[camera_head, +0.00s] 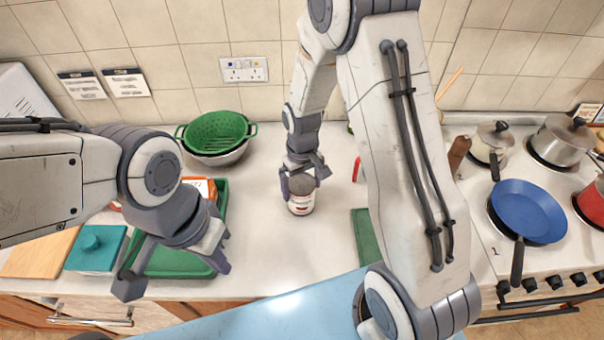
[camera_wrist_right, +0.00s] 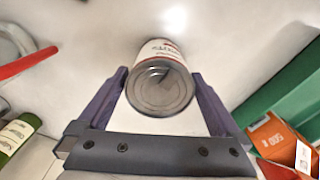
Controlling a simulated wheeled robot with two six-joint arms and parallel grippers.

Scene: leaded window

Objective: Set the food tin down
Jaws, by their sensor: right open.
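The food tin (camera_head: 301,204) stands upright on the white worktop in the head view. It has a pale label with red marks. In the right wrist view the tin (camera_wrist_right: 160,82) shows its grey metal end, between and just beyond the fingertips. My right gripper (camera_head: 303,184) is at the top of the tin, with its fingers open on either side; in the wrist view gaps show between the fingers (camera_wrist_right: 160,90) and the tin. My left gripper (camera_head: 178,278) is apart from the tin, over the front left of the worktop, with its fingers spread and nothing between them.
A green tray (camera_head: 165,262) lies under my left gripper. A green colander (camera_head: 217,134) stands at the back, and a teal box (camera_head: 97,248) and wooden board (camera_head: 40,252) at the left. A hob with a blue pan (camera_head: 528,210) is at the right. The worktop around the tin is clear.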

